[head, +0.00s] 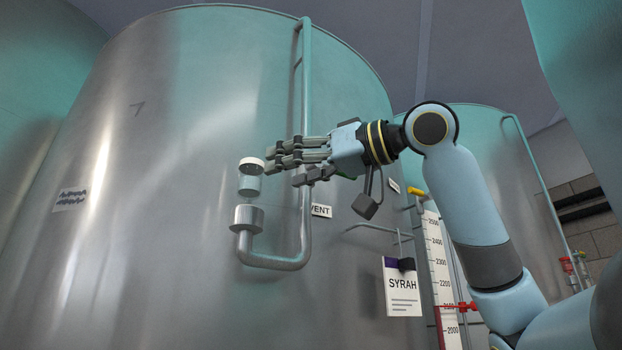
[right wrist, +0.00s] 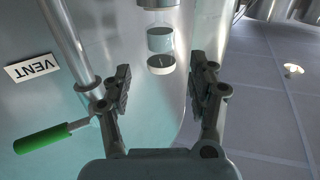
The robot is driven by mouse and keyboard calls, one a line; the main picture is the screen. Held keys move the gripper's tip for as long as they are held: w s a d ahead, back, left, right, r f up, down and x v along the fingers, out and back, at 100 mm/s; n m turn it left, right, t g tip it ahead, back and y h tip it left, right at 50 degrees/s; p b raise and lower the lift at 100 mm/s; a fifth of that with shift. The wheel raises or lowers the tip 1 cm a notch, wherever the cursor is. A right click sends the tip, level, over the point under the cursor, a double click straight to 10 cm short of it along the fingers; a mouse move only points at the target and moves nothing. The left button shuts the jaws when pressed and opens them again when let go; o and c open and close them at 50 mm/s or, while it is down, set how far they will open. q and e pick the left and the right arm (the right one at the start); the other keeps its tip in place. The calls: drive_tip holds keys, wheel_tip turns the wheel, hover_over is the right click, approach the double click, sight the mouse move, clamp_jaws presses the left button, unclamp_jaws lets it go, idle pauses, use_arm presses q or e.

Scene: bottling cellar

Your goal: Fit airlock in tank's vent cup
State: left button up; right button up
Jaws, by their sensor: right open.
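The airlock (head: 249,185) is a clear cylinder with a white cap. In the right wrist view the airlock (right wrist: 160,40) lies just beyond the fingertips, with pale liquid inside. My right gripper (head: 281,167) is open and empty, to the right of the airlock's top. In the right wrist view its fingers (right wrist: 158,75) are spread with a gap before the cap. My left gripper is out of view.
The vent pipe (head: 305,100) runs down the steel tank (head: 170,120) close beside my right fingers. A VENT label (head: 321,211) is behind it. A green handle (right wrist: 50,139) sticks out left of the gripper. A SYRAH sign (head: 402,290) and a level scale (head: 438,262) stand lower right.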

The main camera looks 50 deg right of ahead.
drive_tip(key=b+v, duration=0.1)
drive_tip(key=v, duration=0.2)
drive_tip(key=shift+s, duration=0.4)
